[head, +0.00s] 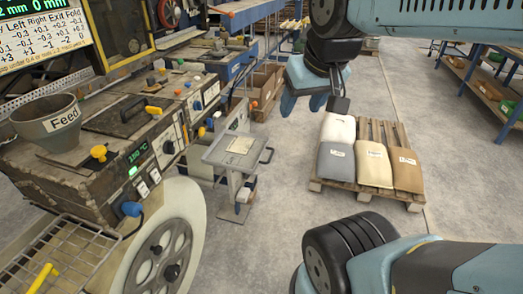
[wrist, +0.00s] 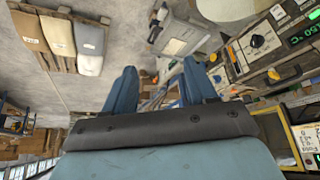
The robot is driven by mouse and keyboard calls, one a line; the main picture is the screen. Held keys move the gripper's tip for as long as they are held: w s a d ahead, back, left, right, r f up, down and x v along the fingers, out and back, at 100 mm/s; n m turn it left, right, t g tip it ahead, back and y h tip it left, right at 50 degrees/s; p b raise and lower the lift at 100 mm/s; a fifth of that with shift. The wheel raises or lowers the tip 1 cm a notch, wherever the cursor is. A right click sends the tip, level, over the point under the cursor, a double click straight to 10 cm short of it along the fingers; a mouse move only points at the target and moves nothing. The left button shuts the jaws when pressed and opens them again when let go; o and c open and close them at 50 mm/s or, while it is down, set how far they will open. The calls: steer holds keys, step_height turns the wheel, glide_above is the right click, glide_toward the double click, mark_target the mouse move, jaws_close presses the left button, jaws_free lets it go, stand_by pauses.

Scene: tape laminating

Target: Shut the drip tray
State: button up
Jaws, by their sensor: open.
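A grey metal tray-like panel (head: 238,152) with a paper label and a dark side handle (head: 267,155) juts from the machine's right side, above a small stand. It may be the drip tray; I cannot tell for certain. The same labelled panel shows at the top of the wrist view (wrist: 182,34), with its handle on the left. My gripper (head: 306,100) is in the air to the right of the panel and apart from it. In the wrist view my gripper (wrist: 160,86) has its two blue fingers spread with nothing between them.
The worn machine (head: 125,125) with knobs, a feed funnel (head: 47,122) and a large wheel fills the left. A pallet (head: 368,130) with several sacks stands on the right. Cardboard boxes (head: 262,85) lie behind the panel. Concrete floor is free between the panel and pallet.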

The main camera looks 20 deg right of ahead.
steer(key=shift+w+f, duration=0.25)
steer(key=shift+c, duration=0.7)
steer(key=w+f+m+g+y, duration=0.1)
steer(key=w+f, duration=0.1)
steer(key=w+f+m+g, duration=0.1)
steer(key=w+m, duration=0.1)
steer(key=w+f+m+g+y, duration=0.1)
steer(key=f, duration=0.1)
steer(key=shift+w+d+f+m+g+y, duration=0.3)
steer(key=shift+w+d+f+g, duration=0.05)
steer(key=shift+w+d+g, duration=0.05)
jaws_close()
steer(key=w+d+f+m+t+y, duration=0.25)
steer(key=w+d+f+m, duration=0.25)
steer(key=d+f+m, duration=0.3)
steer(key=w+d+f+m+t+y, duration=0.2)
steer(key=w+d+f+m+y, duration=0.3)
steer(key=f, duration=0.5)
steer(key=w+d+f+m+t+y, duration=0.3)
steer(key=w+d+f+m, duration=0.2)
steer(key=d+f+m, duration=0.3)
steer(key=s+f+x, duration=0.1)
steer(key=x, duration=1.3)
steer(key=shift+w+a+f+n, duration=0.2)
steer(key=shift+a+f+n, duration=0.1)
steer(key=shift+a+f, duration=0.15)
